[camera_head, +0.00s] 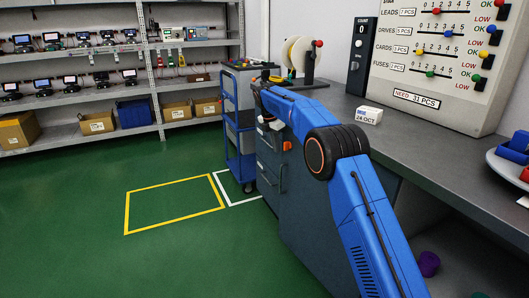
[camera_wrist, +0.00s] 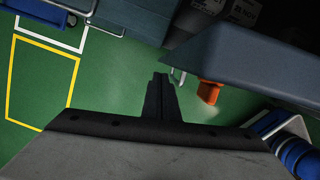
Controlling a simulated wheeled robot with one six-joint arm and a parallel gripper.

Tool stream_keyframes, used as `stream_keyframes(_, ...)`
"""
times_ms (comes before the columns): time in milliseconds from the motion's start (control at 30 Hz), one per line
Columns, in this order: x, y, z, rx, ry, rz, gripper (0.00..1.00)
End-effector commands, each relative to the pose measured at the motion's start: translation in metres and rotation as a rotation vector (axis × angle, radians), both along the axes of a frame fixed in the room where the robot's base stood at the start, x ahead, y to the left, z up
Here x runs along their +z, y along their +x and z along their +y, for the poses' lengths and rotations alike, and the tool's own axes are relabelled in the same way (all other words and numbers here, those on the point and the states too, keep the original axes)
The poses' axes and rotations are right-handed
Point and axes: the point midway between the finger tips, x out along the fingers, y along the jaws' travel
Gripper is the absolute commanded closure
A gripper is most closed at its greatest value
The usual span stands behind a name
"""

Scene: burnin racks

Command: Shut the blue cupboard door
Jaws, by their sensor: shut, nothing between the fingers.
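The blue-grey cupboard door (camera_head: 312,205) is under the grey counter in the head view, partly behind my arm. Its orange knob (camera_head: 287,146) shows near its upper left edge. In the wrist view the door (camera_wrist: 245,70) is a blue-grey panel at upper right, with the orange knob (camera_wrist: 210,92) on its near side. I cannot tell for sure how far the door stands open. My gripper (camera_wrist: 160,78) is shut and empty, left of the knob and apart from it.
Grey drawers (camera_head: 268,170) and a blue trolley (camera_head: 237,130) stand to the left of the door. The counter (camera_head: 340,103) carries a small white box (camera_head: 369,115), spools and a counting board (camera_head: 440,60). Green floor with a yellow-marked square (camera_head: 174,205) is clear at left.

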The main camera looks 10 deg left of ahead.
Motion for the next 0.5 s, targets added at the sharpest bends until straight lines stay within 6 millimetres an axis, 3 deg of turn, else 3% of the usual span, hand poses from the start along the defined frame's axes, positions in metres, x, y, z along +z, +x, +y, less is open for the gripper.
stream_keyframes(200,-0.001,0.015,-0.016,0.001,0.0,0.0,1.0)
stream_keyframes(500,0.0,0.018,-0.02,0.002,0.0,0.0,1.0)
